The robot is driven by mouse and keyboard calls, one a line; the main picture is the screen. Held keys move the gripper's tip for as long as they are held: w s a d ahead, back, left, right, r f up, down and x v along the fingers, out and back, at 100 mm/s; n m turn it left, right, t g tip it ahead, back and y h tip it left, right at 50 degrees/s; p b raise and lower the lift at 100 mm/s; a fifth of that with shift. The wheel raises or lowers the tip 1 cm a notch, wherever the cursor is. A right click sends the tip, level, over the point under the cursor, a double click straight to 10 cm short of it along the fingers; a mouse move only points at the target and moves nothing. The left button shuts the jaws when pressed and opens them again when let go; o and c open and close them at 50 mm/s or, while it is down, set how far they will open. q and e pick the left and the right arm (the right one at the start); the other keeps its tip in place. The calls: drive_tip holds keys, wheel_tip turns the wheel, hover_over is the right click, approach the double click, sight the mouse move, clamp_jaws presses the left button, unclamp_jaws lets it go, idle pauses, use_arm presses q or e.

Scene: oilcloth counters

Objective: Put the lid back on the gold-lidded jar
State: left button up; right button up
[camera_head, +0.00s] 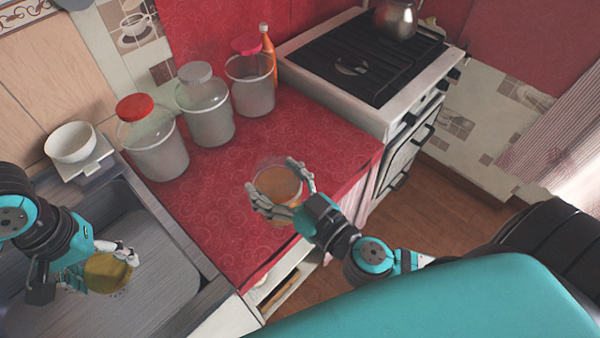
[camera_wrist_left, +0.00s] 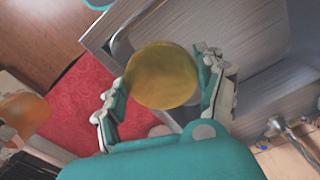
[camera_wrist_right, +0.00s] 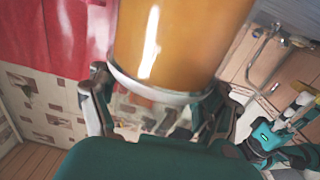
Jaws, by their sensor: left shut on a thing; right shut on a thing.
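A clear jar with orange-brown contents (camera_head: 279,184) has no lid on it. My right gripper (camera_head: 282,190) is shut around its side, over the front part of the red counter. In the right wrist view the jar (camera_wrist_right: 180,40) fills the top middle, between the fingers. A round gold lid (camera_head: 108,272) is in my left gripper (camera_head: 112,262), over the sink. The left wrist view shows the lid's flat face (camera_wrist_left: 162,76) between the two fingers (camera_wrist_left: 165,95). The lid is apart from the jar, to its left in the head view.
The stove (camera_head: 350,70) is right, the sink (camera_head: 150,285) left, with a white bowl (camera_head: 70,142) behind.

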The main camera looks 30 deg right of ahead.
drive_tip(key=w+a+n+g+y, duration=0.3)
drive_tip(key=a+y, duration=0.3)
drive_tip(key=a, duration=0.2)
drive_tip(key=shift+w+r+n, duration=0.3)
drive_tip(key=shift+r+n, duration=0.1)
drive_tip(key=shift+n, duration=0.4)
use_arm(q)
drive_tip(key=w+d+r+m, duration=0.3)
drive_tip(key=d+r, duration=0.3)
drive_tip(key=d, duration=0.6)
drive_tip(key=w+d+r+m, duration=0.3)
drive_tip(key=d+r, duration=0.4)
drive_tip(key=d, duration=0.5)
drive_tip(key=shift+r+m, duration=0.2)
drive_tip(key=shift+m, duration=0.5)
drive_tip(key=shift+w, duration=0.1)
drive_tip(key=shift+f, duration=2.05)
